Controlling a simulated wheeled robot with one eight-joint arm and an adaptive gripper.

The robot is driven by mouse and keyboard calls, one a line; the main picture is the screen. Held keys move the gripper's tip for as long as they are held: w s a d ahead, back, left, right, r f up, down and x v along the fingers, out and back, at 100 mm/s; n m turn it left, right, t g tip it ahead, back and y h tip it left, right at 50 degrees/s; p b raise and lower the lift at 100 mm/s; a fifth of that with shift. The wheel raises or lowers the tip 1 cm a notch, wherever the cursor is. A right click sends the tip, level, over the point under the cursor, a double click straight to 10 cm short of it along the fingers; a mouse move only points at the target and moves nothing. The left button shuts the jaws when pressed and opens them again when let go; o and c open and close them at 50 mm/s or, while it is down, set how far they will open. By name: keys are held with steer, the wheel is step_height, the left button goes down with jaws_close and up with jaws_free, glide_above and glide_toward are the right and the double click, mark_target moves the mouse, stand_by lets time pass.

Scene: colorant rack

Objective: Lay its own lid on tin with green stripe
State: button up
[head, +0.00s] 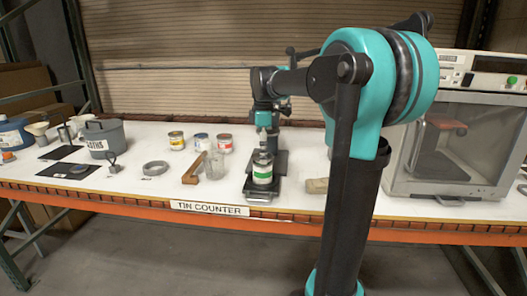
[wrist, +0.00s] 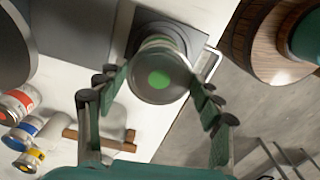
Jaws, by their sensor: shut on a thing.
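The tin with the green stripe (head: 262,174) stands upright on a dark plate with a metal front handle at the counter's front. My gripper (head: 263,135) points down right over its top. In the wrist view my gripper (wrist: 160,88) has its green pads at both sides of a round grey lid with a green dot (wrist: 159,79) and is shut on it. The lid sits over the tin's top and hides most of it. I cannot tell whether lid and rim touch.
Yellow (head: 176,140), blue (head: 201,142) and red (head: 224,144) tins stand behind left. A tan block (head: 317,185) and grey cabinet (head: 453,135) are right. A grey pot (head: 104,139) stands far left.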

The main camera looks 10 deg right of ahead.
steer(key=shift+f, duration=0.4)
steer(key=o, duration=0.8)
steer(key=shift+o, duration=0.2)
steer(key=shift+r, duration=0.1)
